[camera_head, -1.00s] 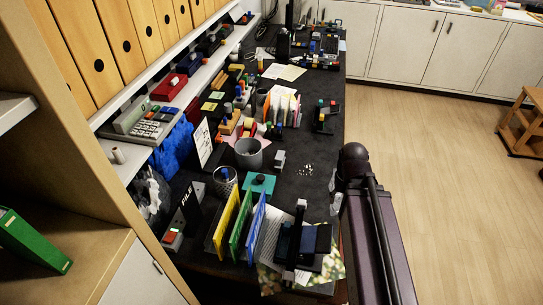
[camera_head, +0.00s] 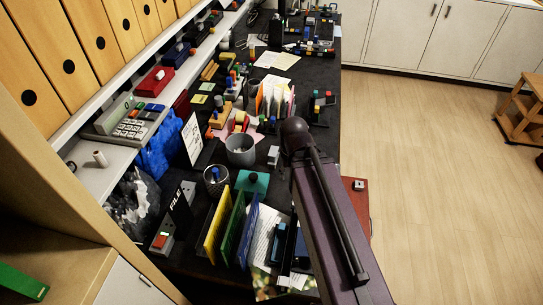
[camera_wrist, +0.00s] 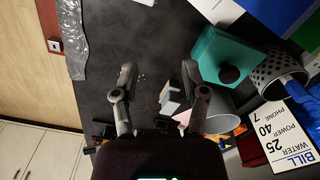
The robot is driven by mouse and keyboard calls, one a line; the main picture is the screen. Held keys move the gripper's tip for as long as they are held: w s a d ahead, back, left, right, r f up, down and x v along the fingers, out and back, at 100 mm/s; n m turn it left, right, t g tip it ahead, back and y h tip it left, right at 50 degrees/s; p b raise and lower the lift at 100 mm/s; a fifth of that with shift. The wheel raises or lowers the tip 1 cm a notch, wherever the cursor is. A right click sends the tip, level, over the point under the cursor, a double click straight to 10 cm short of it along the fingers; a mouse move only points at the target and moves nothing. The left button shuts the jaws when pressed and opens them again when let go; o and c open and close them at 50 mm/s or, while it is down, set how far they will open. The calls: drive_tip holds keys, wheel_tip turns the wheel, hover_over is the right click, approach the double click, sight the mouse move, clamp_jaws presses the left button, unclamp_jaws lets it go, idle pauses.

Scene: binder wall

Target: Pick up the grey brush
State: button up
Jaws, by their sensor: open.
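A small pale grey block (camera_head: 273,155), apparently the grey brush, stands on the dark desk right of a grey cup (camera_head: 240,150) in the head view. In the wrist view the block (camera_wrist: 170,99) lies between the fingers' span, nearer the right finger, apart from both as far as I can tell. White crumbs (camera_wrist: 141,77) lie close to it. My gripper (camera_wrist: 158,70) is open and empty above the desk. In the head view my arm covers the desk just right of the block, and the gripper is hidden.
The grey cup (camera_wrist: 220,110) stands close by my right finger. A teal block (camera_wrist: 222,57) and a mesh cup (camera_wrist: 268,68) are beyond it. Upright coloured folders (camera_head: 230,228) stand at the near end of the desk. Open floor (camera_head: 430,180) lies to the right.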

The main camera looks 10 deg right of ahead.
drive_tip(key=shift+a, duration=0.25)
drive_tip(key=o, duration=0.3)
drive_tip(key=shift+o, duration=0.7)
drive_tip(key=shift+w+a, duration=0.1)
drive_tip(key=shift+w, duration=0.05)
drive_tip(key=m+b, duration=0.1)
drive_tip(key=m, duration=0.4)
approach(273, 151)
drive_tip(key=shift+a+f, duration=0.1)
drive_tip(key=shift+a, duration=0.05)
drive_tip(key=shift+f+b, duration=0.15)
drive_tip(key=shift+b, duration=0.2)
wheel_tip(273, 151, down, 8)
drive_tip(key=b, duration=0.8)
drive_tip(key=shift+f, duration=0.15)
drive_tip(key=shift+f, duration=0.1)
drive_tip(key=shift+d+f+b, duration=0.15)
drive_tip(key=shift+f+b, duration=1.1)
drive_tip(key=shift+b, duration=0.15)
drive_tip(key=shift+d+f+b, duration=0.1)
drive_tip(key=shift+f+b, duration=1.15)
drive_tip(key=shift+b, duration=0.1)
